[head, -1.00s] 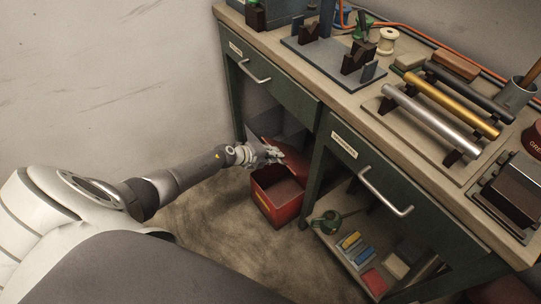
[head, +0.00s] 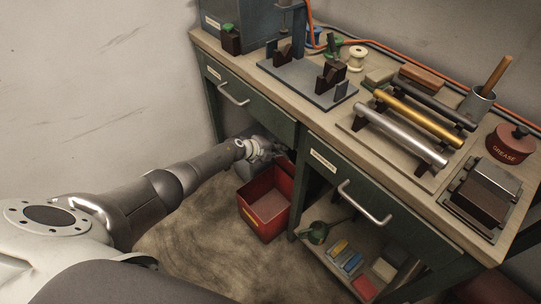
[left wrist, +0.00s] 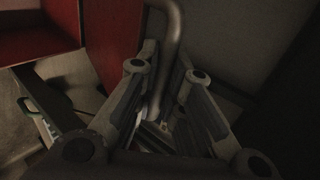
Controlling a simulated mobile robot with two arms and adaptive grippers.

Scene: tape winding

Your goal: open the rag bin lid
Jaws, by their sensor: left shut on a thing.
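The red rag bin (head: 256,219) stands on the floor under the left end of the workbench, and its open top shows the inside. Its lid (head: 284,170) is swung up towards the back, largely hidden behind my gripper and the bench front. My left gripper (head: 268,148) is above the back of the bin, under the drawer. In the left wrist view the fingers (left wrist: 160,110) are shut around a curved grey bar (left wrist: 172,38), which looks like the lid's handle. Red bin surfaces (left wrist: 40,45) show at the upper left there. My right gripper is not in view.
The green workbench (head: 310,125) overhangs close above my left gripper, with a drawer handle (head: 234,95) nearby. A lower shelf (head: 325,262) to the right of the bin holds a green oil can (head: 318,233) and coloured blocks. The floor in front of the bin is clear.

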